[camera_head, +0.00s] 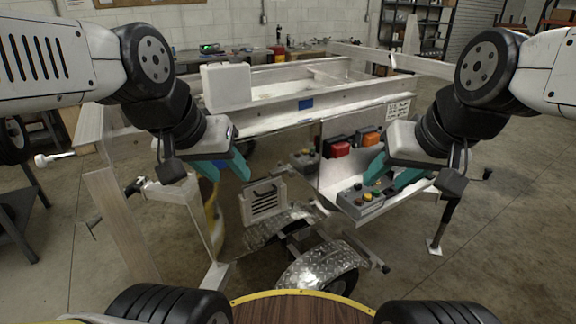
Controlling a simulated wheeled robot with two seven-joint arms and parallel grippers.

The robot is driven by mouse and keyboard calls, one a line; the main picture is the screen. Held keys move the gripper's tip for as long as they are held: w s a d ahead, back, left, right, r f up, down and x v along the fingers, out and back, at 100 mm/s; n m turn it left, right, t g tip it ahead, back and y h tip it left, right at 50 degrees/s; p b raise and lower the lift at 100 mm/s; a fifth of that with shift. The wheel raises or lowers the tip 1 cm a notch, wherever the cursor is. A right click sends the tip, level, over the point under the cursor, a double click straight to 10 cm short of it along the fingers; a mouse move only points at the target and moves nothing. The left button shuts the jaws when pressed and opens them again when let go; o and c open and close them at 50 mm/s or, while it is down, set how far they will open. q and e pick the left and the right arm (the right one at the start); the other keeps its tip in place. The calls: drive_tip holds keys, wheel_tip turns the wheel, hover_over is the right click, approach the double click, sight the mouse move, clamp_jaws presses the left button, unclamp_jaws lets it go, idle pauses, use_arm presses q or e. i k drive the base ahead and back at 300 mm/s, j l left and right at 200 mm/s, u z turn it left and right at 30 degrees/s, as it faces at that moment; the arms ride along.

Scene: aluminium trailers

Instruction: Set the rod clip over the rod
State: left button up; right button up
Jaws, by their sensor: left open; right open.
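My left gripper (222,168) has teal fingers spread apart and empty, in front of the trailer's left part. My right gripper (388,175) has teal fingers apart, close above a grey control box with coloured buttons (368,200); whether it touches the box I cannot tell. A short pale rod with a round white end (55,158) shows at the left; I cannot tell if it is the task's rod. A small dark fitting (134,187) sits at the upright post on the left; I cannot make out whether it is the rod clip.
The aluminium trailer frame (290,118) spans the middle, with a white box (226,86) on it. Red (340,150) and orange lights (369,138) sit on its panel. Diamond-plate fenders (318,264) lie low in front. Open concrete floor is at the right.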

sight(197, 98)
drive_tip(key=u, duration=0.85)
drive_tip(key=l+z, duration=0.2)
drive_tip(key=i+l, duration=0.55)
drive_tip(key=i+j, duration=0.05)
drive_tip(key=i, duration=0.05)
